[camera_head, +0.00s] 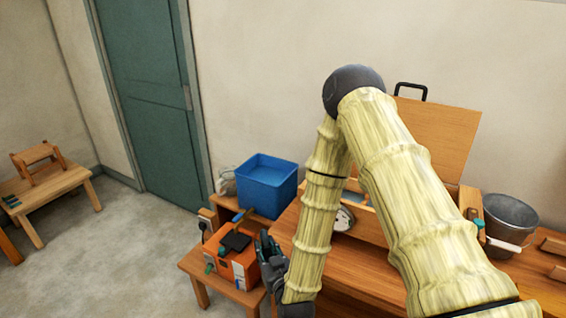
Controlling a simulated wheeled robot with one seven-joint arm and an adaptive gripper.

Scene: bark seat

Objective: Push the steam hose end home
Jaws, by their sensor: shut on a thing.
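My gripper (268,250) is dark and small in the view, low and left of centre, at the right side of an orange box-shaped unit (222,263). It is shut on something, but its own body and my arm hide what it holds. I cannot make out the steam hose end or the port it fits. The orange unit has a black part and a blue part on top, and stands on a low wooden stand (195,264). A long wooden box (368,228) with its lid (437,135) raised stands on the bench, with a round dial (344,218) on its front.
A blue tub (268,183) stands behind the orange unit. A grey bucket (510,222) stands at the right on the wooden bench (345,272). My arm covers much of the bench. A small table (50,196) stands far left, with open floor (130,260) between.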

